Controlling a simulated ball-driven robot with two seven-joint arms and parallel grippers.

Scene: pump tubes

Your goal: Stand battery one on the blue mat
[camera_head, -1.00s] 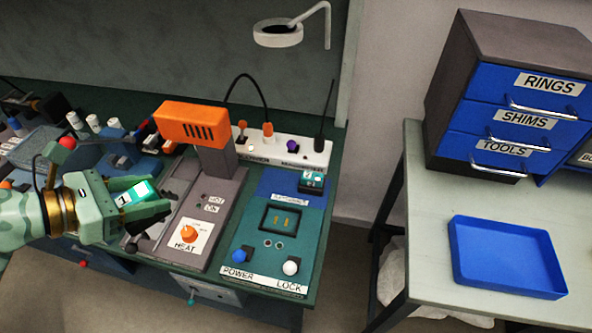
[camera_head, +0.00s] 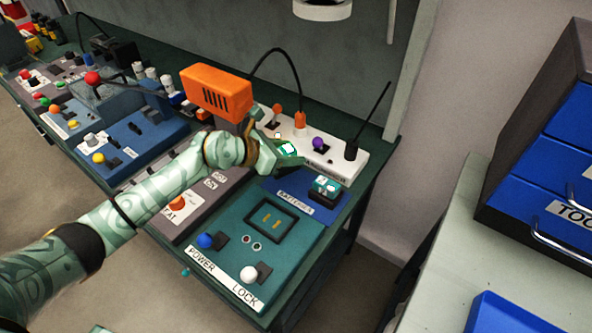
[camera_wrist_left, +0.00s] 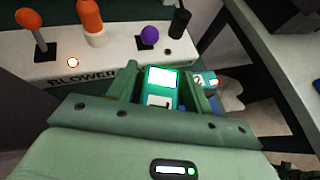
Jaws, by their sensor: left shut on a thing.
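Battery one (camera_head: 288,149), a teal block with a white label, is held between the fingers of my left gripper (camera_head: 280,153), which is shut on it. In the left wrist view the same battery (camera_wrist_left: 160,88) sits upright between the fingers, its "1" not readable. The blue mat (camera_head: 275,184), with a label at its front, lies behind the teal panel. The held battery is above the mat's back left area; the gap cannot be judged. Battery two (camera_head: 326,185) stands on the mat's right part and also shows in the left wrist view (camera_wrist_left: 204,80). My right gripper is not seen.
A white switch strip (camera_head: 335,160) with orange and purple knobs stands right behind the mat. The orange-headed heater (camera_head: 216,88) is to the left. The teal panel (camera_head: 225,233) with POWER and LOCK knobs is in front. Bare mat shows left of battery two.

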